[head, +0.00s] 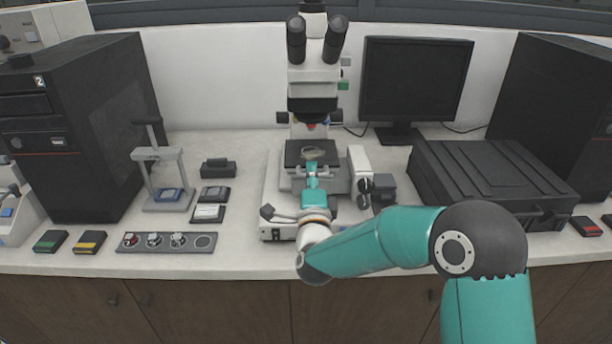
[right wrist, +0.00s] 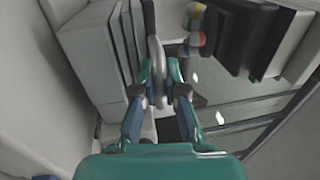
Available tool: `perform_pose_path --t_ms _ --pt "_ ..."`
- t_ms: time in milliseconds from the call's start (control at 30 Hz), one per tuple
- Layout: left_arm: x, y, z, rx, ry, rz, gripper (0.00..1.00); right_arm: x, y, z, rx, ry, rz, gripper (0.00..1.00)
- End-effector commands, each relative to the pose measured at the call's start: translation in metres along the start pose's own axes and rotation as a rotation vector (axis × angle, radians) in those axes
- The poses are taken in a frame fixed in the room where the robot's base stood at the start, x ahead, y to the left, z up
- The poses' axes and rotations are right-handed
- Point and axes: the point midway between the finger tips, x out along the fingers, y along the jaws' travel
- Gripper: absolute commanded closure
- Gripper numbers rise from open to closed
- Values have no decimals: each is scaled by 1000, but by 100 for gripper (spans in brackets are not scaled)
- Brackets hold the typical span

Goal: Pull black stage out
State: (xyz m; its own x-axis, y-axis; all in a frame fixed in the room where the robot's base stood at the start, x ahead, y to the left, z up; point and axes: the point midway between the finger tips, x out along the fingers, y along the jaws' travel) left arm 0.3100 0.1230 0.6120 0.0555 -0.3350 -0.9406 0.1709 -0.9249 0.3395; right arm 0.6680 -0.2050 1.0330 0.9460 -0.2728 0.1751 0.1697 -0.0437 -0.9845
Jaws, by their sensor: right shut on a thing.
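The black stage (head: 294,153) is a dark flat plate under the microscope's objectives in the head view. A pale rounded piece (head: 314,152) shows at its middle. My right gripper (head: 313,172) reaches in from the front and is at the stage's front part. In the right wrist view, my right gripper (right wrist: 164,95) has its two fingers closed on a grey rounded loop-like piece (right wrist: 157,62), which looks like part of the stage. The gripper and arm hide part of the stage's front. My left gripper is not in view.
The microscope (head: 313,75) rises just behind the gripper. A ribbed black case (head: 490,175) and monitor (head: 416,80) stand right. A small grey press (head: 160,165) and a sample rack (head: 165,243) are left.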

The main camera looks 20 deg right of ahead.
Motion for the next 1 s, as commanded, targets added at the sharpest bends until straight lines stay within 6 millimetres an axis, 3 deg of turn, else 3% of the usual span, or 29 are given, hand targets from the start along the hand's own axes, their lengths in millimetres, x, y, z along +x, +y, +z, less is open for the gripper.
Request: perform_pose_path --t_ms 167,400,567,933,967,1000 --pt "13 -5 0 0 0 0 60 -12 5 1 0 -3 7 100" --pt "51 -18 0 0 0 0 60 -56 0 2 2 -6 4 100" --pt "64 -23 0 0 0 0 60 -78 -6 2 0 -5 8 100" --pt "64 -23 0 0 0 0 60 -83 -9 1 -3 -5 14 100" --pt "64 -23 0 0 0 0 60 -83 -9 1 -3 -5 14 86" --pt "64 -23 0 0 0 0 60 -83 -9 1 -3 -5 14 80"
